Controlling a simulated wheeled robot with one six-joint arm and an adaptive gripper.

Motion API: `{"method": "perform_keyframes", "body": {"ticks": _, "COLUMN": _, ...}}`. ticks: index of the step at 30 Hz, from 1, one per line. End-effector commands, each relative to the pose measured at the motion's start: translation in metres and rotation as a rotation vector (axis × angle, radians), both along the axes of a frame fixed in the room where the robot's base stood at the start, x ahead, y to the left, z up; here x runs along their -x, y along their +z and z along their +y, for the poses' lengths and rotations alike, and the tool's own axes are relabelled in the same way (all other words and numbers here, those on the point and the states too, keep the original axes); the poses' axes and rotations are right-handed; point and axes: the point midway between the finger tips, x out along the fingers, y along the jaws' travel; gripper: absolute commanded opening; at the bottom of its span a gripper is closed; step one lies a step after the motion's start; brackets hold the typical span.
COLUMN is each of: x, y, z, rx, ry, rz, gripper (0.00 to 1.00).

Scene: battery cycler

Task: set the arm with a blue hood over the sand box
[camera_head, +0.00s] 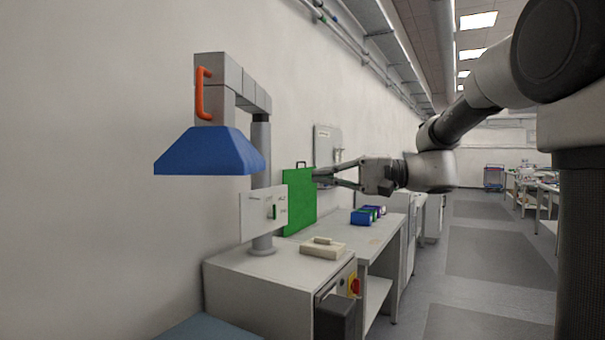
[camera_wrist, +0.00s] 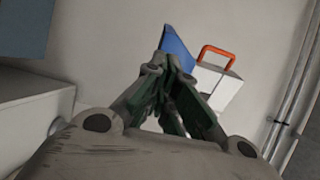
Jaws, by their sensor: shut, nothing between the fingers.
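The blue hood (camera_head: 208,152) hangs at the end of a grey jointed arm (camera_head: 224,73) on a post (camera_head: 262,150). An orange handle (camera_head: 202,92) is on that arm's end block, above the hood. In the wrist view, part of the blue hood (camera_wrist: 177,46) and the orange handle (camera_wrist: 218,54) show beyond my fingers. My gripper (camera_head: 318,178) is shut and empty, in mid-air to the right of the hood and apart from it. My fingertips (camera_wrist: 166,62) hide part of the hood in the wrist view. I cannot tell for certain which thing is the sand box; a blue-grey surface (camera_head: 210,329) shows at the bottom edge.
A white cabinet (camera_head: 240,288) carries the post, a panel with a green handle (camera_head: 264,212), and a beige block (camera_head: 322,248). The floor aisle (camera_head: 490,250) at right is clear.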

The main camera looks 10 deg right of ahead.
Motion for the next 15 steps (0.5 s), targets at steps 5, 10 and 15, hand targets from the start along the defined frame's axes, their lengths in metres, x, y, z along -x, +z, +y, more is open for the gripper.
{"method": "perform_keyframes", "body": {"ticks": 5, "x": -0.002, "y": 0.004, "z": 0.01, "rx": -0.03, "ry": 0.012, "rz": 0.001, "gripper": 0.0}}
{"method": "perform_keyframes", "body": {"ticks": 10, "x": -0.008, "y": 0.004, "z": 0.04, "rx": -0.027, "ry": 0.014, "rz": 0.001, "gripper": 0.0}}
{"method": "perform_keyframes", "body": {"ticks": 15, "x": -0.017, "y": 0.004, "z": 0.077, "rx": -0.026, "ry": 0.014, "rz": 0.0, "gripper": 0.0}}
